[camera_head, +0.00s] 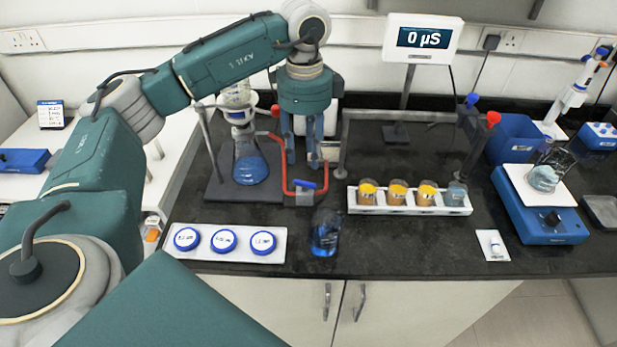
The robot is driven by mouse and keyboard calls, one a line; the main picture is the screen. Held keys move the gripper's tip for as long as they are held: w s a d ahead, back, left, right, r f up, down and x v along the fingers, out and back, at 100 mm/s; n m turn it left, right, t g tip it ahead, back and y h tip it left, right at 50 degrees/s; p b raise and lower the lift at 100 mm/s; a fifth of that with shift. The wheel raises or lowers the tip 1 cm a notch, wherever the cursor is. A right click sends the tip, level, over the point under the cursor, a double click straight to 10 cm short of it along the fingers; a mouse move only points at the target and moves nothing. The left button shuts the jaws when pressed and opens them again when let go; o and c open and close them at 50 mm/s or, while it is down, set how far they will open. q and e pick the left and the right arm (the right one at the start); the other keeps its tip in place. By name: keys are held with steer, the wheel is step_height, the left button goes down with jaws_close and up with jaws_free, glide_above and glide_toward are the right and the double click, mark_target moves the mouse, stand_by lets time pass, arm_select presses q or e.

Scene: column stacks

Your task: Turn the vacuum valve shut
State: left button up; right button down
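The vacuum valve has a small blue handle (304,184) that lies roughly left to right in the picture, on a small pale body in the red tubing (284,174). The tubing runs by the flask (249,165), which holds blue liquid on a dark stand. My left gripper (303,160) points down above and behind the valve, with its two fingers apart and nothing seen between them. The fingertips appear clear of the handle, but the exact gap cannot be told. My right gripper is not in view.
A blue hotplate (535,220) is farther right.

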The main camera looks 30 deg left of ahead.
mark_target(305, 184)
arm_select(q)
step_height(305, 184, down, 9)
steer(key=shift+r+p, duration=0.1)
steer(key=shift+p, duration=0.95)
jaws_close()
